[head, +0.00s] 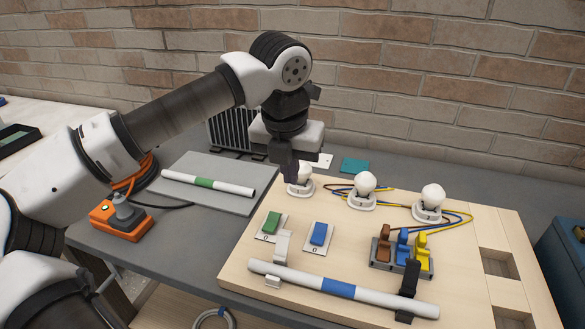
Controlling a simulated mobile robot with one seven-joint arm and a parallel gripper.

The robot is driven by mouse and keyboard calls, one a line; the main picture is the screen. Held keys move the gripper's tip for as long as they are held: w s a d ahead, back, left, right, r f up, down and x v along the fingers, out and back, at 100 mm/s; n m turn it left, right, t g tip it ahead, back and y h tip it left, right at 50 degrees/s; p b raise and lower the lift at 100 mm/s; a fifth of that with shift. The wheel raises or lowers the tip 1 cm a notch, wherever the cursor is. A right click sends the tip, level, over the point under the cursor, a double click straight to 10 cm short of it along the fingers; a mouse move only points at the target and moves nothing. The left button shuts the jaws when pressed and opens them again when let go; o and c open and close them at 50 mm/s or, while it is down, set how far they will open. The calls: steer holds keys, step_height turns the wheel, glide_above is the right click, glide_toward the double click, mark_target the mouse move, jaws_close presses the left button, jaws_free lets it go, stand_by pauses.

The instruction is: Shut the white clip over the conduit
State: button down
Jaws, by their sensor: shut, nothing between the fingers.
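The white conduit (385,298) with a blue band lies across the front of the light wooden board. The white clip (282,246) stands raised behind the conduit's left part, and a small white catch (272,282) shows in front of the conduit there. The clip looks open. My gripper (291,177) points down, shut and empty, beside the leftmost bulb at the board's back left. It is behind and above the white clip, apart from it. Whether the fingers touch the bulb I cannot tell.
A black clip (411,279) is at the conduit's right end. Green (271,224) and blue (321,234) switches and coloured levers (402,250) stand behind the conduit. White bulbs (363,186) line the back. A grey panel with another tube (235,188) lies left.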

step_height(320, 180, down, 10)
steer(key=b, duration=0.7)
steer(key=shift+f+b, duration=0.2)
steer(key=shift+b, duration=0.15)
steer(key=shift+s+a+b, duration=0.35)
steer(key=shift+s+a, duration=0.05)
steer(key=shift+s, duration=0.95)
steer(key=shift+s+a+b, duration=0.4)
steer(key=shift+s+a, duration=0.05)
steer(key=shift+s, duration=0.9)
steer(key=shift+s+a+b, duration=0.35)
steer(key=shift+s+a, duration=0.05)
steer(key=shift+s, duration=0.95)
steer(key=shift+w+d+r+p, duration=0.15)
steer(key=shift+r+p, duration=0.6)
steer(key=shift+r, duration=0.55)
steer(key=shift+w+a+r+p, duration=0.1)
steer(key=shift+r+p, duration=0.65)
steer(key=shift+r, duration=0.55)
steer(key=shift+s, duration=0.1)
steer(key=shift+s+a+b, duration=0.15)
steer(key=shift+s+a, duration=0.05)
steer(key=shift+s, duration=0.3)
steer(key=shift+s+a+b, duration=0.15)
steer(key=shift+s, duration=0.35)
step_height(320, 180, up, 6)
steer(key=p, duration=0.3)
steer(key=shift+p, duration=0.3)
